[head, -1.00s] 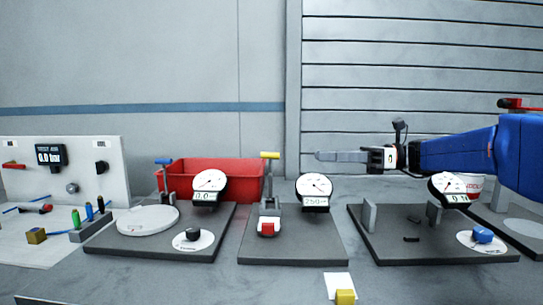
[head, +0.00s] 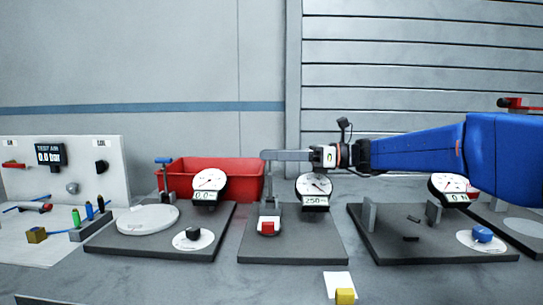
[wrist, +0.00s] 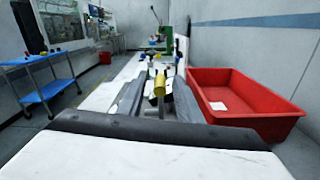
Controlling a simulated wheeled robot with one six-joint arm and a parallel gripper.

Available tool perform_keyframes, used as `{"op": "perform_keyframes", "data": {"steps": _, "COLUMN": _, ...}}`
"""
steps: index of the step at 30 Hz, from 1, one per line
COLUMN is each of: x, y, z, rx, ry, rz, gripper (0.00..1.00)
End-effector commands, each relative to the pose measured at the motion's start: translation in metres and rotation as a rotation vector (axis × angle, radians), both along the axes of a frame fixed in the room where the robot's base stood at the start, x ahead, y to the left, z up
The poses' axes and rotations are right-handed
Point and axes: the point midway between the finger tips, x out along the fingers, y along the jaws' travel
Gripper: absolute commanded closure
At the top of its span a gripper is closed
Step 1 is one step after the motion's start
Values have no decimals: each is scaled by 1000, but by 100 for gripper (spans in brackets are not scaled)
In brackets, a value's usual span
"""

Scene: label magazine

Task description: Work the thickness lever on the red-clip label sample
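The middle station has a dark base plate (head: 292,250), a white label with a red clip (head: 267,227), and a dial gauge (head: 314,186) with a readout that looks like 250. Its thickness lever stands behind the clip on a grey post. In the head view my gripper (head: 268,156) hides the yellow lever top. In the wrist view the yellow handle (wrist: 160,84) shows between the two dark fingers of my gripper (wrist: 162,88). The fingers look apart, with a gap beside the handle; contact is not visible.
The left station has a blue-topped lever (head: 163,161), a round plate (head: 148,219) and a gauge (head: 209,184). The right station has a gauge (head: 454,187) and a blue clip (head: 482,234). A yellow block (head: 345,297) lies in front.

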Motion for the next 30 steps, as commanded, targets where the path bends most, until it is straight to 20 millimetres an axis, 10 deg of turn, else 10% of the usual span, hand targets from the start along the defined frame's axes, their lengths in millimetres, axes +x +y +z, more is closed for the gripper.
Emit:
{"op": "perform_keyframes", "data": {"steps": 11, "x": 0, "y": 6, "z": 0, "rx": 0, "ry": 0, "rz": -1, "gripper": 68}}
{"op": "perform_keyframes", "data": {"steps": 16, "x": 0, "y": 6, "z": 0, "rx": 0, "ry": 0, "rz": -1, "gripper": 100}}
{"op": "perform_keyframes", "data": {"steps": 30, "x": -8, "y": 6, "z": 0, "rx": -2, "ry": -63, "rz": -1, "gripper": 100}}
